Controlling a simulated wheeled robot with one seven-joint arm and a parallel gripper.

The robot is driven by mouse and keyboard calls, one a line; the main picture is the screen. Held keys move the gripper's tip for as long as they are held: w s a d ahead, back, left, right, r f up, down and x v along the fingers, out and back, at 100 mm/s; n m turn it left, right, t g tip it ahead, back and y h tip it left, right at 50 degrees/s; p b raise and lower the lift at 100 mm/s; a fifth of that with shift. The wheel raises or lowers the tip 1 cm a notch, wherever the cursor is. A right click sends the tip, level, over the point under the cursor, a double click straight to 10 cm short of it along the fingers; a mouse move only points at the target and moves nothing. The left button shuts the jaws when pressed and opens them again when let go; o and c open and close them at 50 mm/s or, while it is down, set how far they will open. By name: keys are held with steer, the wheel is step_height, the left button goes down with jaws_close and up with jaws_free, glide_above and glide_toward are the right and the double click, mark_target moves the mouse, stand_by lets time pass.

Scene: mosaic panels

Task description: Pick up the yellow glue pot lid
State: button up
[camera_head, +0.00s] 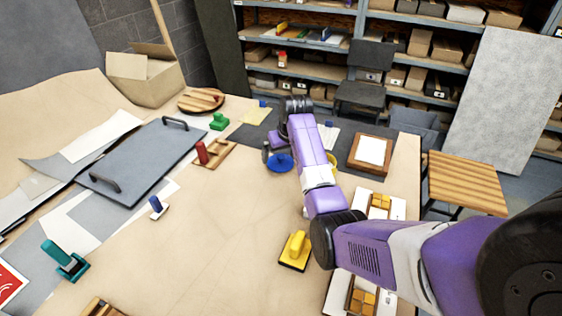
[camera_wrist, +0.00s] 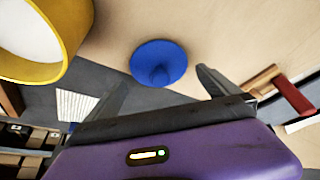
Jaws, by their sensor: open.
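A round blue lid-like disc (camera_wrist: 159,58) with a central knob lies on the table, in line with the space between my fingers in the wrist view. It also shows in the head view (camera_head: 280,163), just below my gripper. A large yellow round pot (camera_wrist: 80,22) with a white inside is at the upper left of the wrist view. In the head view, a bit of yellow (camera_head: 331,160), apparently this pot, is mostly hidden behind my arm. No yellow-coloured lid is clear. My gripper (camera_wrist: 162,70) is open and empty, its fingers apart.
A red-handled tool (camera_head: 202,153) on wood lies left of the disc. A grey panel with handles (camera_head: 140,160) covers the left table. A yellow-handled float (camera_head: 296,249) is nearer, and a framed white sheet (camera_head: 371,151) is to the right. Bare table lies front left of the disc.

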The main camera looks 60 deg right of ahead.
mark_target(281, 156)
steer(key=shift+x, duration=1.25)
steer(key=c, duration=1.2)
step_height(281, 156, up, 19)
steer(key=b, duration=0.2)
steer(key=w+a+p, duration=0.2)
steer(key=a, duration=0.2)
steer(key=s+d+f+m+g+p, duration=0.1)
steer(key=s+m, duration=0.3)
steer(key=s, duration=0.1)
steer(key=s+d+f+m+g+h+p, duration=0.1)
steer(key=s+m, duration=0.3)
steer(key=s, duration=0.2)
steer(key=s+d+f+m+g+p, duration=0.1)
steer(key=s+m+g, duration=0.1)
steer(key=s+m, duration=0.2)
steer(key=shift+s+f+h, duration=0.2)
steer(key=shift+s, duration=0.35)
steer(key=shift+s+f+h, duration=0.2)
steer(key=shift+s, duration=0.3)
